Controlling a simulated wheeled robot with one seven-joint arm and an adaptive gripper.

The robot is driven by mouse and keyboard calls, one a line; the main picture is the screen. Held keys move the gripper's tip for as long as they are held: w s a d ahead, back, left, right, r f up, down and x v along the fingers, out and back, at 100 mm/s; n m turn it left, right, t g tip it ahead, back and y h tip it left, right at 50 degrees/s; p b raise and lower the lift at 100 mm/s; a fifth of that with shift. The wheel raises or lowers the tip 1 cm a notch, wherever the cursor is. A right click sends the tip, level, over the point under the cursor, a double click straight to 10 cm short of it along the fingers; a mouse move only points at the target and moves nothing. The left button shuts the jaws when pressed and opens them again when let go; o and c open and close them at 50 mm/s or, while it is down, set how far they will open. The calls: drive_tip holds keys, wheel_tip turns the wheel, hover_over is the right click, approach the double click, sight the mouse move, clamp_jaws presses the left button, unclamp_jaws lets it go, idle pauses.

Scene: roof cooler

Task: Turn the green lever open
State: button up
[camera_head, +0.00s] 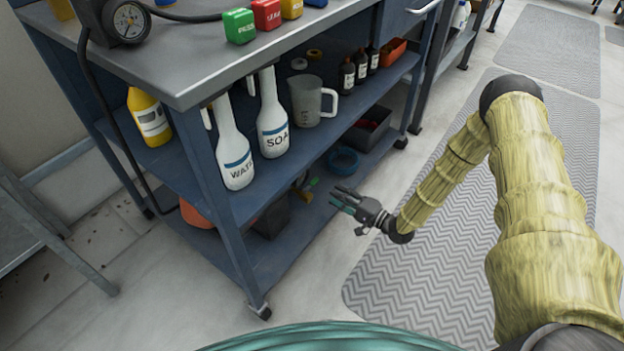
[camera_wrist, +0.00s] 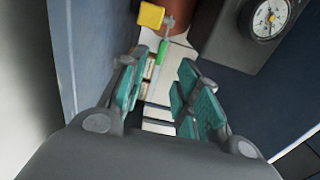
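The green lever (camera_wrist: 162,50) shows in the wrist view as a thin green bar just beyond my fingertips, slightly left of centre. In the head view, it appears as a small green piece (camera_head: 312,181) low in the blue cart. My gripper (camera_head: 341,198) is at the open side of the cart's lower shelf, to the right of the lever. In the wrist view, my gripper (camera_wrist: 160,82) has its teal-padded fingers apart with nothing held between them. The lever lies ahead of the gap, apart from the fingers as far as I can see.
A yellow piece (camera_wrist: 150,15) and a dark box with a round gauge (camera_wrist: 268,18) are near the lever. The blue cart's lower shelf (camera_head: 276,258) and upper shelf (camera_head: 345,105) bound the space. A blue ring (camera_head: 343,160) lies behind my gripper. Open floor is to the right.

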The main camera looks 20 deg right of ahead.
sight(315, 180)
drive_tip(key=b+x, duration=0.4)
drive_tip(key=x, duration=0.6)
drive_tip(key=shift+w+a, duration=0.1)
drive_tip(key=shift+w, duration=0.2)
clamp_jaws()
